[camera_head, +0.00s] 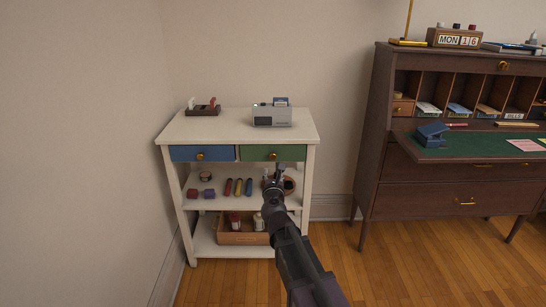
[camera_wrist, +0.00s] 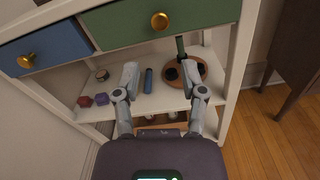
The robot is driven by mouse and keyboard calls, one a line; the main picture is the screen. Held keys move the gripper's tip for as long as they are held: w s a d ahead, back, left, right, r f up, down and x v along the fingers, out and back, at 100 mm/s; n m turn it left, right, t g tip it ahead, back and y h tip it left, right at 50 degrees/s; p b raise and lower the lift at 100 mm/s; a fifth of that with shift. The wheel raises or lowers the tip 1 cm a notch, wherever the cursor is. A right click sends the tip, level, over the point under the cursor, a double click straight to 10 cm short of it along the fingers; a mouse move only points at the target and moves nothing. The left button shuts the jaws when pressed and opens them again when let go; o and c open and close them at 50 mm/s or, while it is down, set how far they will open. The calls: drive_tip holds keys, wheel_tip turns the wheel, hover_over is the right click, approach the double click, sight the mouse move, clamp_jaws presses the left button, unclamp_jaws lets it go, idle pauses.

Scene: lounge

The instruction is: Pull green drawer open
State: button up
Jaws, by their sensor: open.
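The green drawer (camera_head: 273,153) is the right one of two drawers under the top of a white cabinet, and it looks closed. Its round brass knob (camera_wrist: 159,20) shows in the wrist view at the top, beyond the fingertips. My gripper (camera_wrist: 161,80) is open and empty, its two fingers spread apart in front of the cabinet. In the head view my gripper (camera_head: 275,174) is just below the green drawer and hides part of the shelf. The fingers do not appear to touch the knob.
The blue drawer (camera_head: 202,154) sits left of the green one. The middle shelf holds coloured blocks, several cylinders and a round brown tray (camera_wrist: 201,74). A grey device (camera_head: 271,116) stands on top. A dark desk (camera_head: 383,150) stands to the right. Wooden floor between them is clear.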

sight(273, 158)
drive_tip(key=w, duration=1.3)
drive_tip(key=shift+w, duration=0.35)
clamp_jaws()
drive_tip(key=shift+s, duration=0.1)
